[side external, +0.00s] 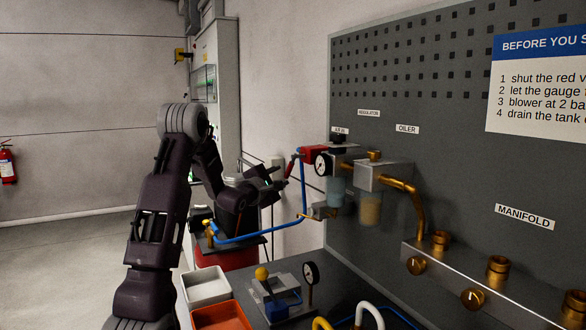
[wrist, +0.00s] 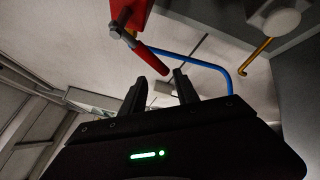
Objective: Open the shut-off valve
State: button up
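The shut-off valve (side external: 313,153) is a red block at the left end of the air unit on the grey panel. Its red lever (side external: 291,167) hangs down and slightly left from it. In the wrist view the valve (wrist: 128,14) is at the top, and its lever (wrist: 150,60) slants down right. My gripper (side external: 281,178) is just below and left of the lever in the side view. In the wrist view my gripper (wrist: 160,76) is open, with the lever's tip showing between the fingertips. I cannot tell whether they touch it.
A blue hose (side external: 303,190) runs down beside the valve and back left. A gauge (side external: 322,164) and filter bowls sit right of the valve. Below are a white bin (side external: 206,286), an orange bin (side external: 222,317) and a small yellow-knobbed lever fixture (side external: 283,300). Open air lies left of the valve.

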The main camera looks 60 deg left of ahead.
aim_at(289, 169)
jog(key=n, duration=0.1)
jog(key=d+r+n, duration=0.1)
jog(key=n, duration=0.1)
jog(key=d+r+n, duration=0.1)
jog(key=shift+w+d+n, duration=0.2)
jog(key=shift+w+n, duration=0.1)
jog(key=shift+n, duration=0.1)
jog(key=shift+w+d+r+n, duration=0.15)
jog(key=shift+r+n, duration=0.05)
jog(key=shift+n, duration=0.2)
jog(key=x, duration=0.7)
jog(key=shift+r, duration=0.1)
grip_shut()
